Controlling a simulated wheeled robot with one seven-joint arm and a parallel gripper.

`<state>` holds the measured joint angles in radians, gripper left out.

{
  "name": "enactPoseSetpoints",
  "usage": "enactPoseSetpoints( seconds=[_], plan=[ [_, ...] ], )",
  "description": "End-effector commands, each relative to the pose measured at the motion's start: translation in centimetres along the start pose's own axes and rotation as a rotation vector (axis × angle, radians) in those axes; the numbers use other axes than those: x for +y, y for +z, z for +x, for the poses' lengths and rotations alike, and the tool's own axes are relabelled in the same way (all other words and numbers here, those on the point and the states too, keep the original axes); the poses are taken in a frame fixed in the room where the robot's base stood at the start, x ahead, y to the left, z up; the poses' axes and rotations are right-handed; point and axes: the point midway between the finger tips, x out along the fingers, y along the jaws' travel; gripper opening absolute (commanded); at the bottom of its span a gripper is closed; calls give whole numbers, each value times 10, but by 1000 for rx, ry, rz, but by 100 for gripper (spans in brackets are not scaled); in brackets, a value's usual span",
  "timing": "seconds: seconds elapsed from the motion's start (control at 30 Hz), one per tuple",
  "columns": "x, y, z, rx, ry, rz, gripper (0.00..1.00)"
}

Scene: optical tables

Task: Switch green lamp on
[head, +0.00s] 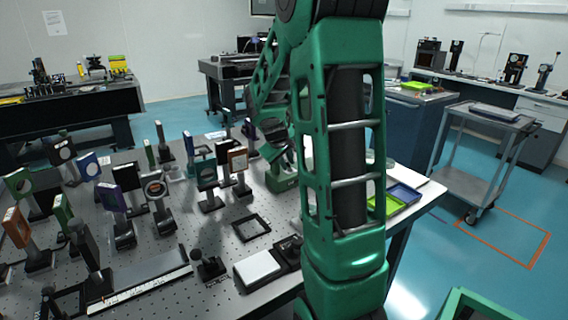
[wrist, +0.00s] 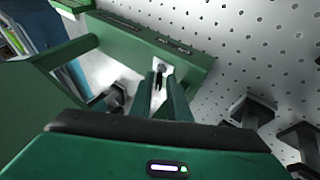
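The green lamp (head: 283,183) stands on the perforated optical table, partly hidden behind my green arm in the head view. In the wrist view a green body (wrist: 188,55), which looks like part of the lamp, crosses the top, with a pale patch and a small dark part that looks like a switch (wrist: 162,67). My gripper (wrist: 161,82) points at this part. Its two fingers stand a narrow gap apart, with the tips close to the small part. I cannot tell whether they touch it. The lamp's head and light are not clearly visible.
Several optics mounts on posts (head: 207,175) crowd the table to the left. A black square frame (head: 251,228) lies in front. Green and blue trays (head: 404,194) lie at the right edge. A grey cart (head: 470,180) stands beyond. Dark post bases (wrist: 250,110) show in the wrist view.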

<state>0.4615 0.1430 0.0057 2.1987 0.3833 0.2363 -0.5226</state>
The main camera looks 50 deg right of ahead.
Motion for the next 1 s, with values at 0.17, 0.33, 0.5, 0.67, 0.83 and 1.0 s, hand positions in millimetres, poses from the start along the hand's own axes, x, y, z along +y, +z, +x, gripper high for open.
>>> enactPoseSetpoints(
  seconds=[0.17, 0.33, 0.5, 0.67, 0.83, 1.0],
  plan=[
    [0, 0, 0, 0, 0, 0, 16],
    [0, 0, 0, 0, 0, 0, 0],
    [0, 0, 0, 0, -4, 1, 0],
    [1, 0, 0, 0, -29, 12, 0],
    [6, 0, 0, 0, -100, 43, 0],
    [14, 2, 2, -2, -218, 92, 0]
  ],
)
